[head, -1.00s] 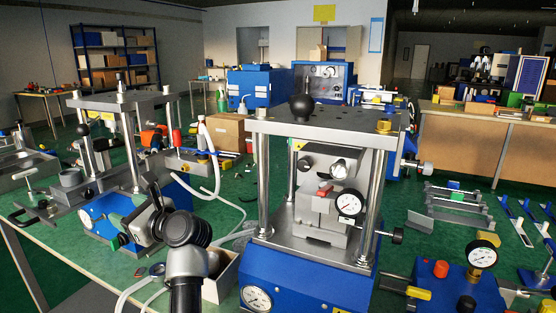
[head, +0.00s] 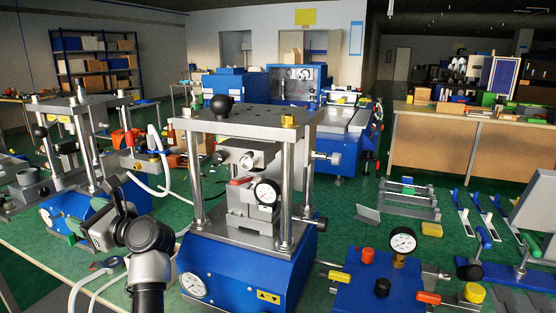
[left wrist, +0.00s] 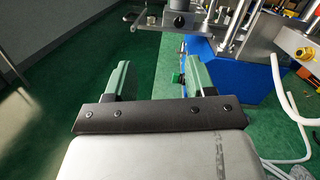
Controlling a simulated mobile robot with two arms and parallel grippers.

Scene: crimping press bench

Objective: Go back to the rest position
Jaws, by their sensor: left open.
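My left gripper (head: 92,212) shows at the lower left of the head view, at the end of my dark and grey arm. The large crimping press (head: 246,252), with a blue base, steel columns and a dial gauge, stands to the gripper's right in the picture. My right gripper is not in view.
A blue box with a gauge and coloured knobs (head: 372,291) sits at the lower right. White hoses (head: 92,281) lie near my arm. A wooden counter (head: 452,143) stands at the back right. Metal racks (head: 408,205) lie to the right on green.

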